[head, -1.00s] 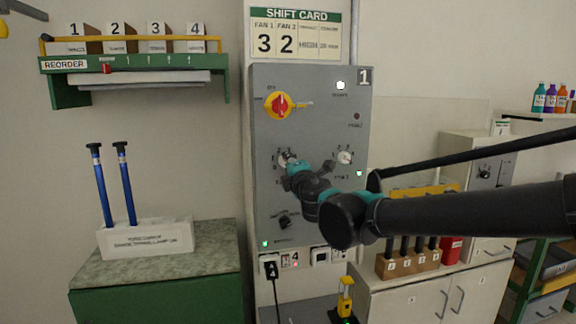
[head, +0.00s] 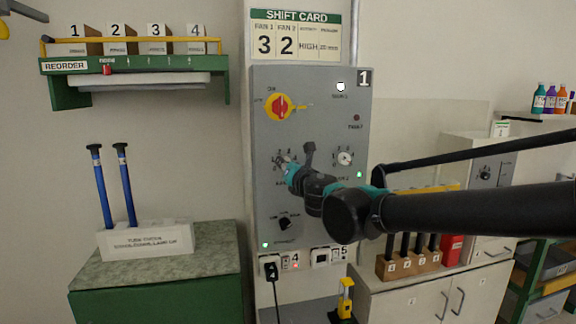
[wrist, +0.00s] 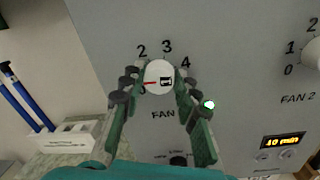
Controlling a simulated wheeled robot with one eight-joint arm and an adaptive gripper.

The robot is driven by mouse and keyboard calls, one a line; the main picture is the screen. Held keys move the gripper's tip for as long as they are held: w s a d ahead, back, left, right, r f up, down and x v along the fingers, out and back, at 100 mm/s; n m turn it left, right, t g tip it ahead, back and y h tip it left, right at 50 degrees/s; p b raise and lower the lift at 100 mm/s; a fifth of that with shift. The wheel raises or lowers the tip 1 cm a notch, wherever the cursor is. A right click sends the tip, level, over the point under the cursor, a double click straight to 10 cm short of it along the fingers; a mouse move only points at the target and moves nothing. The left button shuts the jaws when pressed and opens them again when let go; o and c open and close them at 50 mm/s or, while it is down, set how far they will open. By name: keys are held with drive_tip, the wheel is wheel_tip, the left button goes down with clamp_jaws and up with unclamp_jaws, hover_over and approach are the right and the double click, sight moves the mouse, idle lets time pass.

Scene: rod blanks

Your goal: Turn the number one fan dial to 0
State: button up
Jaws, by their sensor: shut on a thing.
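The white fan 1 dial (wrist: 159,77) sits between the two fingers of my gripper (wrist: 158,88) in the wrist view. The gripper is shut on the dial, with a finger at each side. The dial's red pointer points left and slightly down, close to a mark that looks like 0, partly hidden by the left finger. The numbers 2, 3 and 4 show above the dial; the 1 is hidden. In the head view my gripper (head: 296,168) is at the grey panel (head: 320,130), covering part of the dial.
The fan 2 dial (head: 344,158) is to the right on the panel. A red rotary switch on yellow (head: 279,107) is above, and a black knob (head: 286,222) is below. The shift card (head: 297,35) reads fan 1 3, fan 2 2. A green light (wrist: 208,104) is beside the right finger.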

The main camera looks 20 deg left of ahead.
drive_tip(key=shift+s+n, duration=0.1)
drive_tip(key=shift+n, duration=3.7)
drive_tip(key=o, duration=1.2)
drive_tip(key=shift+a, duration=0.1)
drive_tip(key=shift+c, duration=0.2)
drive_tip(key=v, duration=1.2)
drive_tip(key=shift+r, duration=0.3)
